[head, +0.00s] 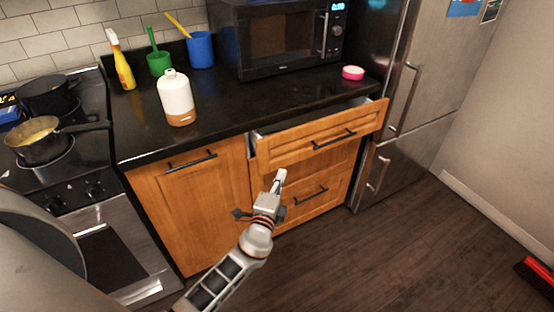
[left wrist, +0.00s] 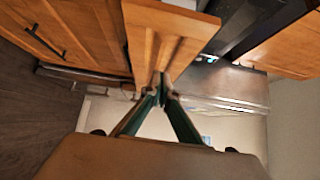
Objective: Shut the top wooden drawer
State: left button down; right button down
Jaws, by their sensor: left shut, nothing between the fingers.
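The top wooden drawer (head: 300,142) stands pulled out of the counter, with a gap showing behind its front panel. It has a dark bar handle (head: 334,139). In the left wrist view its wooden front (left wrist: 165,35) fills the upper middle. My left gripper (head: 281,174) is shut and empty, in front of the cabinet, below the left part of the drawer front in the head view. In the left wrist view the closed fingertips (left wrist: 160,82) are close to the drawer front's edge; I cannot tell whether they touch. My right gripper is not in view.
A lower drawer (head: 315,200) and a cabinet door (head: 195,205) are shut. A steel fridge (head: 425,105) stands right of the drawers, and a stove (head: 65,165) is at the left. The counter holds a white bottle (head: 175,95) and a microwave (head: 280,38).

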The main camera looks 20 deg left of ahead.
aim_at(281, 152)
pick_arm(q)
jog(key=w+a, duration=0.1)
jog(key=w, duration=0.1)
jog(key=w+a, duration=0.1)
jog(key=w, duration=0.1)
jog(key=w+a, duration=0.1)
jog(key=w, duration=0.1)
jog(key=shift+w+a, duration=0.3)
jog(key=shift+a, duration=0.05)
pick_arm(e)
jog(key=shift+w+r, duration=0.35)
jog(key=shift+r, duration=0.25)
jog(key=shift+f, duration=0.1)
